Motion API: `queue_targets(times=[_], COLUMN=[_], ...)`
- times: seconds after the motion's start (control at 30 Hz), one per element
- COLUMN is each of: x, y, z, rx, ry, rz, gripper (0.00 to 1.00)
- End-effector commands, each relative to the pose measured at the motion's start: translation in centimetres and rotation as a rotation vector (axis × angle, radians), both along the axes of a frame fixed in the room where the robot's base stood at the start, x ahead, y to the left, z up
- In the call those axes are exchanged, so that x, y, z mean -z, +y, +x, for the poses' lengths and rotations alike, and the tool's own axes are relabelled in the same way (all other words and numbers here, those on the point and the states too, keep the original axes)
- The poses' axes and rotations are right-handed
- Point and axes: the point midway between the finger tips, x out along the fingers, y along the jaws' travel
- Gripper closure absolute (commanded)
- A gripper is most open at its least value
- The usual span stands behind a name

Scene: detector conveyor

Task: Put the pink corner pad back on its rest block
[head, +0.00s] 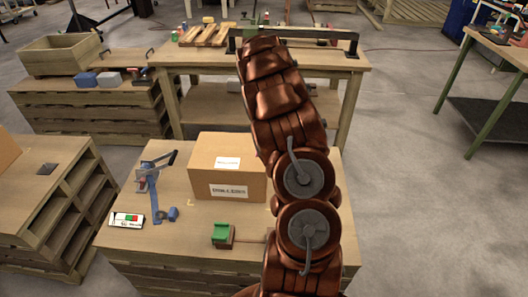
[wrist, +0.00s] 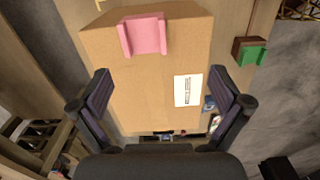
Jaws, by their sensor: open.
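The pink corner pad (wrist: 143,34) sits on the cardboard box (wrist: 150,95), at its upper edge in the wrist view. In the head view my arm hides the pad. A green corner pad (head: 222,231) is on a small brown block (head: 223,243) on the pallet-like table in front of the box. This pair also shows at the upper right of the wrist view. I cannot make out a separate rest block for the pink pad. My gripper (wrist: 160,85) is open and empty over the box, with the pink pad beyond its fingertips. The head view does not show its fingers.
The cardboard box (head: 222,172) stands mid-table and bears white labels. A blue tape dispenser (head: 153,190) and a white device with a coloured screen (head: 127,219) lie left of it. A wooden workbench (head: 200,58) stands behind. Bare table top lies around the green pad.

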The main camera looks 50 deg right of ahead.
Motion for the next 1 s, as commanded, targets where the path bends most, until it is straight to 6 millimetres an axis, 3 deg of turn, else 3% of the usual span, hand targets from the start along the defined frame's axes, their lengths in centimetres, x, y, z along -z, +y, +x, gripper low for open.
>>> queue_targets(times=[0.1,0.23,0.77,1.0], x=[1.5,2.1,5.7,8.1], y=[-1.3,-2.0,-2.3,-2.4], z=[0.1,0.3,0.6,0.9], rx=[-0.036,-0.057,-0.06,-0.06], ry=[-0.008,-0.017,-0.018,-0.017], rz=[0.013,0.015,0.017,0.019], gripper=[0.0,0.0,0.0,0.0])
